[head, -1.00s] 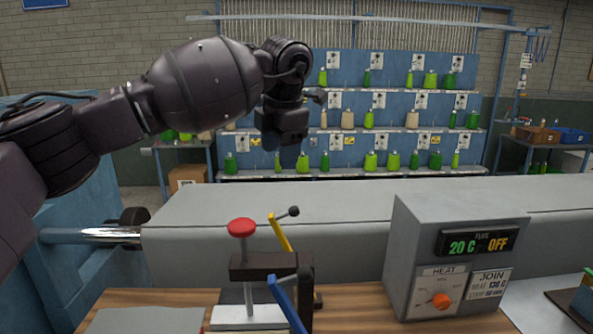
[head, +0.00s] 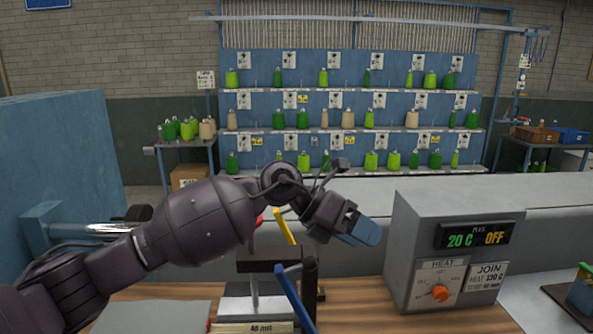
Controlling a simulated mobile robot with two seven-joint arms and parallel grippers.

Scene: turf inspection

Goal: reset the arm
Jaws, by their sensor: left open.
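My left arm comes in from the lower left and reaches across the bench. Its gripper (head: 362,231) has blue fingertips and points right and slightly down. It is open, with nothing seen between the fingers. It hangs above the wooden bench top (head: 365,300), between a small press (head: 262,283) and the grey heater box (head: 452,262), apart from the box. The arm hides the red knob of the press in part. My right gripper is not in view.
The press has a yellow lever (head: 284,227) and a blue lever (head: 294,298). The heater box reads 20 C and OFF. A long grey roll or beam (head: 560,205) runs behind the bench. A blue rack (head: 345,70) of green and tan spools stands farther back.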

